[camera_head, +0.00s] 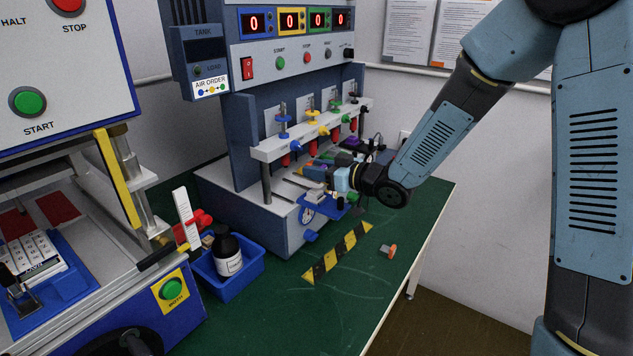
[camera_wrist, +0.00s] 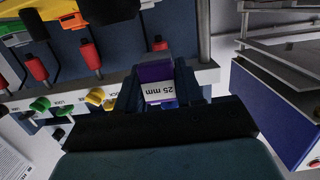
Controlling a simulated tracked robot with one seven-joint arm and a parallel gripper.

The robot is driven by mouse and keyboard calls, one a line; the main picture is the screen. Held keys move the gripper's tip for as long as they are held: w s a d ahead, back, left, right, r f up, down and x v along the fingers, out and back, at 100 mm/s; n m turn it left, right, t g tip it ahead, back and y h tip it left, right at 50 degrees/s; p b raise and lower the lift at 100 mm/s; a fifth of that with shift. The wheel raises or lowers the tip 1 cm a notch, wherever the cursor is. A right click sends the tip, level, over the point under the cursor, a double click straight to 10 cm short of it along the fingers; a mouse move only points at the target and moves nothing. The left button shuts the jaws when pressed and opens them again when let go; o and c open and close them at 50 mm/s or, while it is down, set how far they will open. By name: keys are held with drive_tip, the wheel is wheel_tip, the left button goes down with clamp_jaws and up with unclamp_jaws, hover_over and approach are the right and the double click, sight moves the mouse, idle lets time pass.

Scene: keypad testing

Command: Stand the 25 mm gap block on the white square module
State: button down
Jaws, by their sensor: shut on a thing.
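My gripper (camera_wrist: 159,88) is shut on the gap block (camera_wrist: 159,92), which is purple with a white face marked "25 mm", upside down in the wrist view. In the head view my gripper (camera_head: 318,178) is in front of the tall test machine, above its blue tray (camera_head: 322,207); the block cannot be made out there. A small pale item (camera_head: 315,195) shows at the tray, just below my gripper. I cannot tell if it is the white square module, nor whether the block touches anything.
The test machine's red-tipped plungers (camera_head: 296,146) hang close behind my gripper. A blue bin (camera_head: 240,277) with a dark bottle (camera_head: 227,252) stands left of a yellow-black strip (camera_head: 338,253). A small orange-ended part (camera_head: 390,250) lies on the green bench, which is clear around it.

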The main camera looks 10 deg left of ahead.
sight(317, 190)
drive_tip(key=shift+w+a+f, duration=0.15)
drive_tip(key=shift+a+f, duration=0.05)
drive_tip(key=shift+f, duration=1.65)
drive_tip(key=shift+f, duration=0.15)
drive_tip(key=c, duration=0.7)
unclamp_jaws()
drive_tip(key=v, duration=1.2)
